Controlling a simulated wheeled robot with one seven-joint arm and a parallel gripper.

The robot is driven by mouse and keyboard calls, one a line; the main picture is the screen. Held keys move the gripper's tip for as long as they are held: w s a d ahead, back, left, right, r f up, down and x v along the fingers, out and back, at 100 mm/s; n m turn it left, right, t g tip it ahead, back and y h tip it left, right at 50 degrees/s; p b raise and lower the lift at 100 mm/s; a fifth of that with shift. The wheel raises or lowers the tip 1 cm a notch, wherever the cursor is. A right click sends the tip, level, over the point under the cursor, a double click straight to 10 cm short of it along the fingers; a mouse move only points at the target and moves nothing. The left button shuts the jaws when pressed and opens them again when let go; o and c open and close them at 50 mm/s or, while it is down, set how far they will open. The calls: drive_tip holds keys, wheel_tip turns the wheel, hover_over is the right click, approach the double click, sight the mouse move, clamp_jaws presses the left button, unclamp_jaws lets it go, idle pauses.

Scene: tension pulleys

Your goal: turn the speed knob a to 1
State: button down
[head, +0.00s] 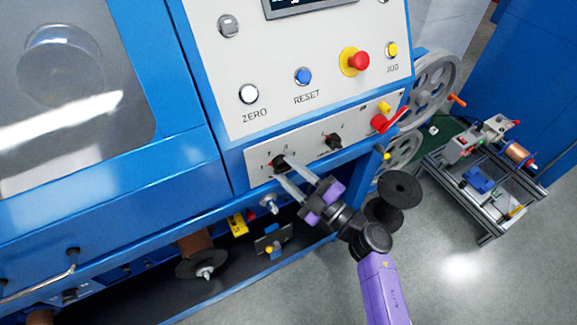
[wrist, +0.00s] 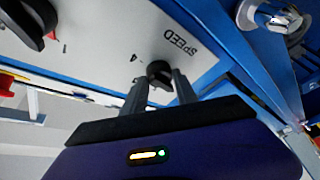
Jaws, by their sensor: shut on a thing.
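The speed knob a (head: 279,162) is a small black knob on the white lower strip of the blue machine's front. It also shows in the wrist view (wrist: 159,71), between the fingers, with the printed word SPEED and a figure that looks like 4 beside it. My gripper (head: 283,167) reaches it from the lower right and is shut on it; in the wrist view the gripper's fingers (wrist: 158,88) stand on either side of it. Part of the knob is hidden by the fingers, and I cannot tell its exact pointer setting.
A second black knob (head: 333,141) sits to the right on the strip, with a red-handled switch (head: 388,121) farther right. A red stop button (head: 358,61) and blue reset button (head: 303,76) are above. A metal fitting (head: 269,203) sticks out below.

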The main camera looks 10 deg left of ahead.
drive_tip(key=shift+n+p, duration=0.3)
drive_tip(key=shift+n, duration=0.4)
drive_tip(key=shift+a, duration=0.1)
drive_tip(key=c, duration=1)
unclamp_jaws()
drive_tip(key=shift+o, duration=0.2)
drive_tip(key=v, duration=0.8)
drive_tip(key=shift+r, duration=0.15)
